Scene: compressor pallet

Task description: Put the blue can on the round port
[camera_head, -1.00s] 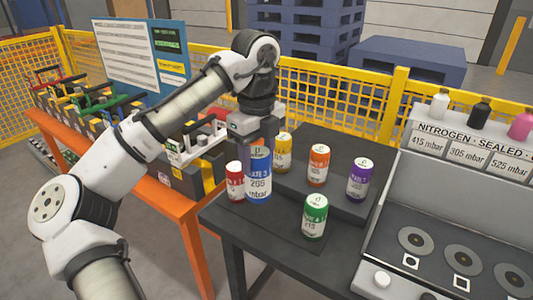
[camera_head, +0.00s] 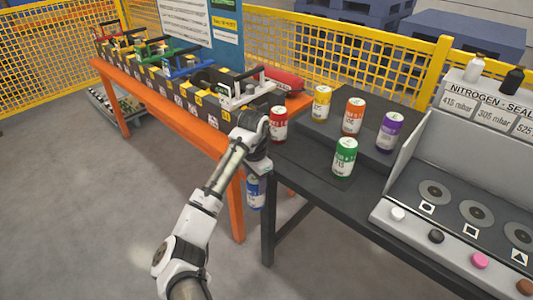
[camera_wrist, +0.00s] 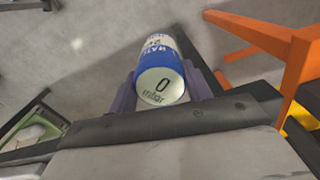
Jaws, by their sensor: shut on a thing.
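My gripper (camera_head: 257,175) is shut on the blue can (camera_head: 255,193), which hangs below it over the floor, in front of the gap between the orange bench and the dark table. In the wrist view the blue and white can (camera_wrist: 162,68) sits between the two purple fingers, its end reading "0 mbar" facing the camera. The round port (camera_head: 434,192) is a grey disc on the sloped panel at the right, with a circle mark below it. It is empty and well to the right of the can.
Red (camera_head: 278,125), yellow (camera_head: 321,102), orange (camera_head: 353,117), purple (camera_head: 389,132) and green (camera_head: 344,158) cans stand on the dark table (camera_head: 300,185). The orange bench (camera_head: 215,140) carries clamps. A square-marked port (camera_head: 476,214) lies beside the round one. The floor in front is clear.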

